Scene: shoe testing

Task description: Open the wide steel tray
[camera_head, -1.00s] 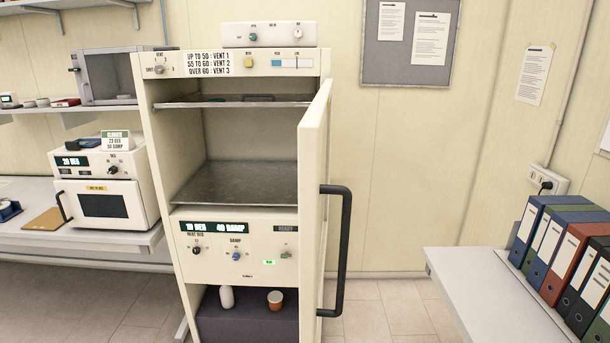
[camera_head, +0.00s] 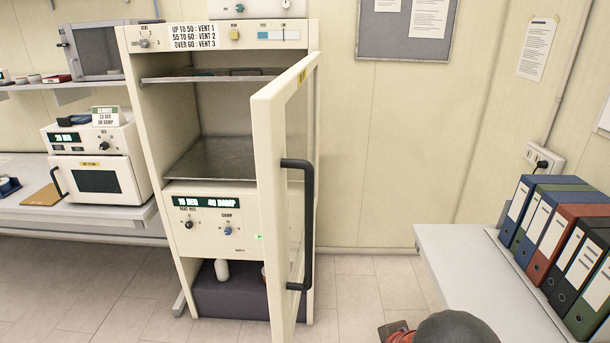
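A tall cream cabinet (camera_head: 147,130) stands in the middle with its glass-panelled door (camera_head: 272,200) partly open. The door has a black bar handle (camera_head: 305,225). Inside, a wide grey steel tray (camera_head: 215,158) lies flat at the bottom of the chamber. A thinner steel tray (camera_head: 195,79) sits above it near the top, with a dark handle-like part at its back. I cannot tell which of these the task names. The door hides the right side of both. My gripper is not clearly in view; only a dark rounded part and a red part show at the bottom edge.
A small white oven (camera_head: 98,180) stands on the left bench. A grey table (camera_head: 470,275) with several binders (camera_head: 535,225) is at the right. A white bottle (camera_head: 222,270) stands in the cabinet's lower bay. Floor in front is mostly clear.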

